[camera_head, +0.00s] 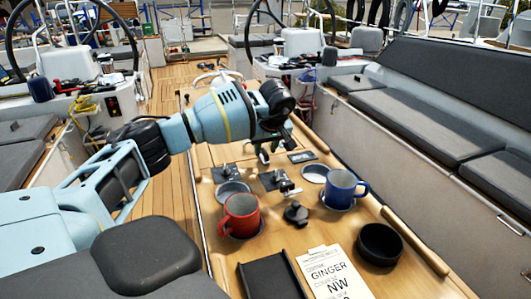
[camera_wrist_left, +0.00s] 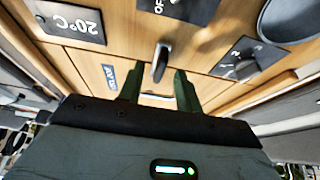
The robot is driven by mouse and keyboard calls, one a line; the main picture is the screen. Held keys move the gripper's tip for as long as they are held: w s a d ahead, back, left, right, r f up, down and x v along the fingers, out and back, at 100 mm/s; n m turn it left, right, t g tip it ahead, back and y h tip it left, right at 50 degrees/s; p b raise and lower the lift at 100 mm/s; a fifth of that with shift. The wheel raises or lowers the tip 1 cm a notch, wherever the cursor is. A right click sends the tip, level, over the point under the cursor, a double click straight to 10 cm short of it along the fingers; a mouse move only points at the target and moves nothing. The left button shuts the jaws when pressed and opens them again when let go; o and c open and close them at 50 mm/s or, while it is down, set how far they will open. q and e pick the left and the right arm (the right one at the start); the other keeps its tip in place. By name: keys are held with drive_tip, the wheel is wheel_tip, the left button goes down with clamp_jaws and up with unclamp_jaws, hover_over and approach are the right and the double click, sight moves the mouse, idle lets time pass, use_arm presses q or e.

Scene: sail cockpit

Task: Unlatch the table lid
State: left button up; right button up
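The wooden table lid (camera_head: 270,215) fills the middle of the head view. In the left wrist view a small dark upright latch handle (camera_wrist_left: 160,61) stands on the wood, near a small blue label (camera_wrist_left: 107,76). My left gripper (camera_head: 268,153) hangs over the table's far part, pointing down. In the left wrist view its two green fingers (camera_wrist_left: 157,82) are open, with the latch handle's end in line with the gap between them. The fingers appear not to touch it. In the head view the latch is hard to tell from the gripper. My right gripper is out of view.
A red mug (camera_head: 241,216), a blue mug (camera_head: 344,188), a black bowl (camera_head: 380,244) and a clipboard (camera_head: 333,272) are on the table. Dark plates with small fittings, one a dial plate (camera_wrist_left: 243,57), lie close to the gripper. Cushioned benches (camera_head: 430,125) flank the table.

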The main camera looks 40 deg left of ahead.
sight(263, 154)
use_arm(q)
drive_tip(key=shift+x, duration=1.35)
drive_tip(key=shift+c, duration=0.2)
clamp_jaws()
